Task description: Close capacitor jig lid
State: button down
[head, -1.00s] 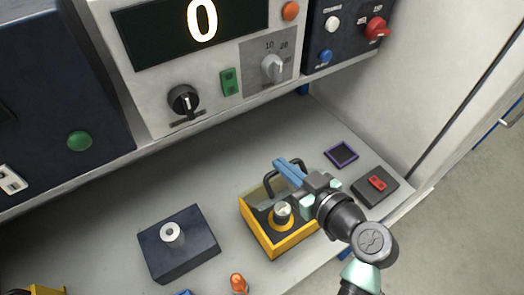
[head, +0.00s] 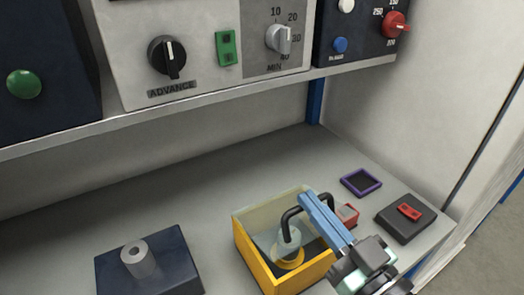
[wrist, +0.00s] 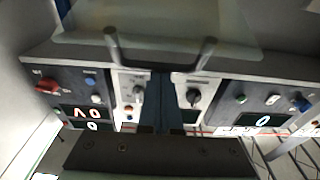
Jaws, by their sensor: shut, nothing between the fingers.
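The capacitor jig is a yellow open-topped box (head: 253,262) at the lower middle of the head view. A silvery capacitor with a yellow ring (head: 289,256) stands inside. The see-through lid (head: 262,213) has a black U-shaped handle (head: 288,216) and looks raised; its exact angle is hard to tell. My gripper (head: 308,200) has blue fingers, shut and empty, right by the handle; contact cannot be told. In the wrist view the fingers (wrist: 160,80) sit between the handle's two posts (wrist: 110,38), with the pale lid panel (wrist: 160,22) above.
A dark block with a grey cylinder (head: 140,262) stands left of the jig. A purple-framed pad (head: 361,182) and a black box with a red switch (head: 407,214) lie to the right. A shelf of control panels (head: 190,50) overhangs the back. Bench behind the jig is clear.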

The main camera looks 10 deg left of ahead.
aim_at(317, 236)
jog(key=shift+s+d+f+t+y+b, duration=0.3)
jog(key=shift+f+b, duration=0.4)
jog(key=shift+b, duration=1.1)
jog(key=shift+s+d+f+t+y+b, duration=0.25)
jog(key=shift+f+b, duration=0.45)
jog(key=shift+b, duration=1.1)
jog(key=shift+s+d+f+t+y+b, duration=0.2)
jog(key=shift+f+t+b, duration=0.4)
jog(key=shift+b, duration=1.2)
jog(key=b, duration=0.2)
jog(key=f+b, duration=0.1)
jog(key=b, duration=0.2)
jog(key=shift+s+f+t+y, duration=0.15)
jog(key=shift+s+t+y, duration=0.1)
jog(key=shift+s+t, duration=0.1)
jog(key=shift+b, duration=0.3)
jog(key=shift+d+f+b, duration=0.1)
jog(key=shift+b, duration=0.55)
